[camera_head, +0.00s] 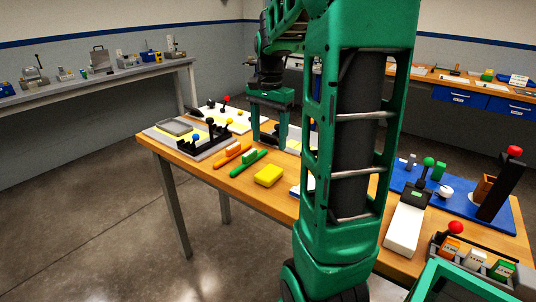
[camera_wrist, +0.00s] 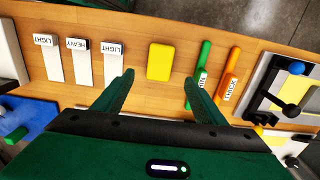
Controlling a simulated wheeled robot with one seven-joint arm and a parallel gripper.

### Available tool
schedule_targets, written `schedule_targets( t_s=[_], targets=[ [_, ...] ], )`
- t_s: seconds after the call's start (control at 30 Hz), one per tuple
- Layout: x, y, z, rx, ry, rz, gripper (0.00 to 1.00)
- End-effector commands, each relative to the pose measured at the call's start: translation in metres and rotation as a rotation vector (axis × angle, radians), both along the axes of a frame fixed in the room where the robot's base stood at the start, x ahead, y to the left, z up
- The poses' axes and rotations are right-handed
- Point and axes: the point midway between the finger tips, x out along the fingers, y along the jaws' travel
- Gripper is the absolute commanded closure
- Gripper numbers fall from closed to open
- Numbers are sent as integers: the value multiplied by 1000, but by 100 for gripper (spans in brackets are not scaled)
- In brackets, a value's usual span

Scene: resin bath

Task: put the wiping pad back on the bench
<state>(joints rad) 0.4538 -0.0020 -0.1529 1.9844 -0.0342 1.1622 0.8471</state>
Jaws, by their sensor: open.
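The yellow block that looks like the wiping pad (camera_head: 268,176) lies flat on the wooden bench (camera_head: 215,178), near its front edge. It also shows in the wrist view (camera_wrist: 160,62), upper middle, with bare wood on both sides. My gripper (camera_head: 269,142) points down above the bench, behind the pad in the head view. Its two fingers (camera_wrist: 160,80) are spread wide with nothing between them. In the wrist view the pad appears just beyond the fingertips, between their lines, apart from both.
Green (camera_wrist: 199,68) and orange (camera_wrist: 227,76) handled tools lie beside the pad. White strips labelled light and heavy (camera_wrist: 83,66) lie on its other side. A black rack with coloured knobs (camera_head: 205,136) and a blue mat (camera_head: 405,178) flank the work area. My arm hides the bench's middle.

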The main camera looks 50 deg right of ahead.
Motion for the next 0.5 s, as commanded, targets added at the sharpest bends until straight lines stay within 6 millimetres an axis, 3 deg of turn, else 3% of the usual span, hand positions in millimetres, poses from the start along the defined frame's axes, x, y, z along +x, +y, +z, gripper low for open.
schedule_targets(
  t_s=[0.17,0.5],
  targets=[
    [-28,23,-1,-1,-4,119,35],
    [-140,95,-38,0,-13,611,35]
  ],
)
